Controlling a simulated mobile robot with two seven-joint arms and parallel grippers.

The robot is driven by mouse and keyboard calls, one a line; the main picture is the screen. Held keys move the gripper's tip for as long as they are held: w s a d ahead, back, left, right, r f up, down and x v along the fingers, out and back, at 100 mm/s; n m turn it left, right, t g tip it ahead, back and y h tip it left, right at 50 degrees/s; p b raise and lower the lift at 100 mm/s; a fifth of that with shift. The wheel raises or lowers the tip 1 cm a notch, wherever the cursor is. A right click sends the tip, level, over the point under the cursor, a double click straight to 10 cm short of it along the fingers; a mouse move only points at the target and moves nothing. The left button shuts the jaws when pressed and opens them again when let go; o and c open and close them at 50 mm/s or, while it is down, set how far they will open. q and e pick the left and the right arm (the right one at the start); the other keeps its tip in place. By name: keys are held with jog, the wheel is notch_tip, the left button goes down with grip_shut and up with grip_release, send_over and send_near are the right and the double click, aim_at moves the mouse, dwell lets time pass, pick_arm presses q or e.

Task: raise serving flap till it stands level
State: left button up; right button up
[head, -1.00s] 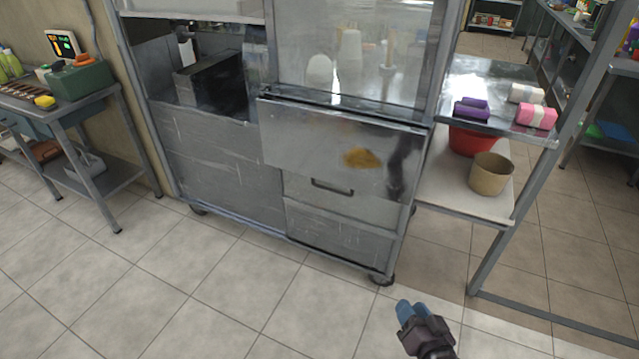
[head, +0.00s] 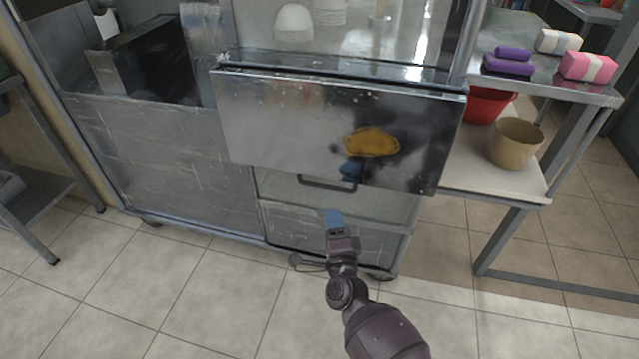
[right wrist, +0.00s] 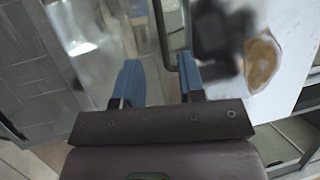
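The serving flap (head: 275,115) is a shiny metal panel on the cart's front. It hangs down from its top edge, its lower edge standing out a little over the drawers. It has a yellow-brown stain (head: 371,142) and mirrors my blue fingertips. My right gripper (head: 334,217) is in front of the cart, just below the flap's lower edge and apart from it. In the right wrist view its blue fingers (right wrist: 159,80) are spread with nothing held; the flap (right wrist: 292,30) shows at the right. My left gripper is not in view.
A drawer with a dark bar handle (head: 327,183) is behind the flap's lower edge. A side table (head: 590,93) at the right bears purple, white and pink packs; a red bucket (head: 487,103) and a tan pot (head: 516,142) stand on its lower shelf. The tiled floor in front is clear.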

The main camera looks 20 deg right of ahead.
aim_at(327, 187)
jog(key=shift+b+x, duration=0.75)
jog(key=shift+x, duration=4.35)
jog(key=shift+d+r, duration=0.1)
jog(key=shift+r, duration=0.05)
jog(key=shift+c, duration=0.4)
grip_shut()
